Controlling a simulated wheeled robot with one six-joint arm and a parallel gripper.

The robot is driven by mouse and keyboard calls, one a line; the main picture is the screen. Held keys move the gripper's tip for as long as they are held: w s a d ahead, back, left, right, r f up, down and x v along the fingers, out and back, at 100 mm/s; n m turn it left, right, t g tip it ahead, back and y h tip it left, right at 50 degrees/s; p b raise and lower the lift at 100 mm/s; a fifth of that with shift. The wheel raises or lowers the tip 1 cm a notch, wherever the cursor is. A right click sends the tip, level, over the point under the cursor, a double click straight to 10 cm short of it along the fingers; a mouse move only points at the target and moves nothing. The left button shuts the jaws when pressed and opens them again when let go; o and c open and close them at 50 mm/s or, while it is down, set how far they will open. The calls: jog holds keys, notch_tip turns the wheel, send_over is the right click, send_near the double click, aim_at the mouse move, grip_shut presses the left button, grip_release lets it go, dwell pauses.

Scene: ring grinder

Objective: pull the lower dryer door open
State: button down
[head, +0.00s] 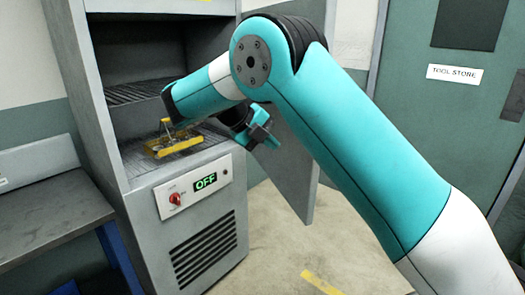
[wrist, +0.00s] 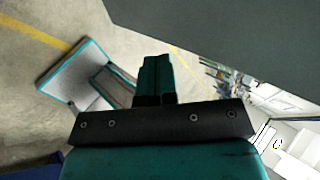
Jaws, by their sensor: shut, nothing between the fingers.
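The grey dryer cabinet (head: 95,110) stands at the left in the head view. Its lower door (head: 292,170) is swung out to the right, and the lower compartment is open to view. A large grey panel (wrist: 225,35), which looks like this door, fills the upper right of the wrist view. My gripper (head: 265,135) is in front of the compartment, beside the inner face of the door; I cannot tell if it touches. In the wrist view its teal fingers (wrist: 156,78) are together with nothing between them. My arm hides part of the compartment and the door's upper part.
A yellow-framed item (head: 168,143) sits on the lower shelf. A control panel (head: 193,190) reads OFF below it. A grey bench (head: 50,215) is at the left. The tool store door (head: 440,110) is behind my arm. Floor (head: 280,250) is clear at front.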

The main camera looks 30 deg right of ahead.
aim_at(303, 153)
jog(key=d+f, duration=0.1)
jog(key=d, duration=0.3)
jog(key=s+d+f, duration=0.1)
jog(key=d, duration=0.2)
jog(key=shift+f, duration=0.3)
